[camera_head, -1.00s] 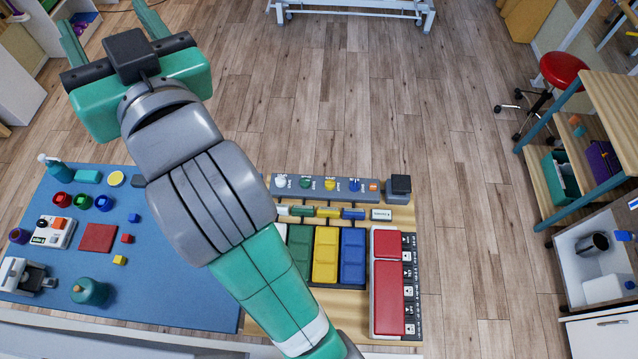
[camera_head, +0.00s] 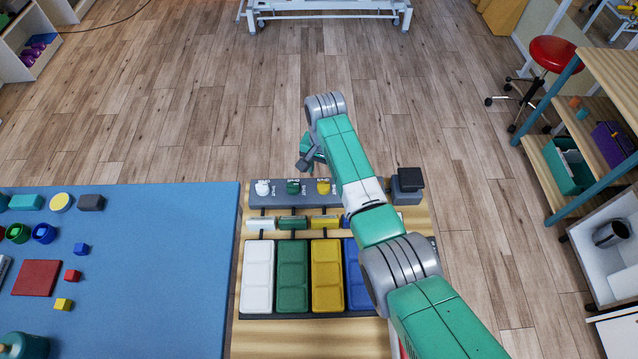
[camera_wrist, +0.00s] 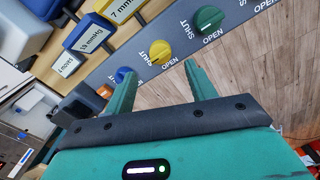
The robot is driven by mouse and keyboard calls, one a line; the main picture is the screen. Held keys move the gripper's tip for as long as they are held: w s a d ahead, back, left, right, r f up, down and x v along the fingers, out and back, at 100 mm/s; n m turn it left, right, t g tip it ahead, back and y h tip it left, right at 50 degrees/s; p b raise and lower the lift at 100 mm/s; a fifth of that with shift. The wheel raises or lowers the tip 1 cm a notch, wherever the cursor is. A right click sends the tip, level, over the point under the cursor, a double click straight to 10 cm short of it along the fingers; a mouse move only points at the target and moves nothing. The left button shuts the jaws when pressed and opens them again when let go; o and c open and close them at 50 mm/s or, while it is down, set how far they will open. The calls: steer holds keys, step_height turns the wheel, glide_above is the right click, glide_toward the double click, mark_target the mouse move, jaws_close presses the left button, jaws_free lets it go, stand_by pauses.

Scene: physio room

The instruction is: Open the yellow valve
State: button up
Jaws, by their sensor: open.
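The yellow valve (camera_head: 323,187) is a round knob on a grey valve strip, right of the green valve (camera_head: 293,187). In the wrist view the yellow valve (camera_wrist: 160,51) shows between a SHUT label and an OPEN label; I cannot tell for certain which its pointer faces. My gripper (camera_wrist: 160,70) is open and empty, its two fingers spread on either side of the line toward the yellow valve, apart from it. In the head view my gripper (camera_head: 309,163) is just behind the strip, partly hidden by my arm.
The green valve (camera_wrist: 208,18) and blue valve (camera_wrist: 123,74) flank the yellow one closely. A white valve (camera_head: 263,187) is at the strip's left end. Coloured pads, such as the yellow pad (camera_head: 326,275), lie in front. A blue mat (camera_head: 160,270) with small objects is left.

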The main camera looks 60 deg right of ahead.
mark_target(324, 183)
step_height(324, 183, down, 7)
steer(key=shift+r+b, duration=0.15)
steer(key=shift+b, duration=0.85)
steer(key=c, duration=1)
